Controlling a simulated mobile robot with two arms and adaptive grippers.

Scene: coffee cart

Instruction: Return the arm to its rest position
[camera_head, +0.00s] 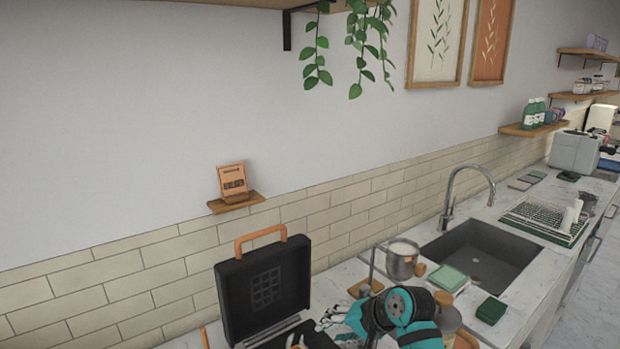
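My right arm, teal and dark grey, comes in at the bottom centre, with its round wrist joint facing the view. My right gripper (333,323) is beside the arm's left side, low in the picture, near the open black waffle-iron-like appliance (265,283). Its fingers are small and partly hidden, so I cannot tell whether they are open or shut, or whether they hold anything. My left gripper is not in view.
A metal pot (402,262) stands behind my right arm. A sink (480,258) with a tall faucet (452,195) lies to the right. A green sponge-like block (491,311) and a dish rack (543,217) are on the counter. A small shelf (236,203) juts from the wall.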

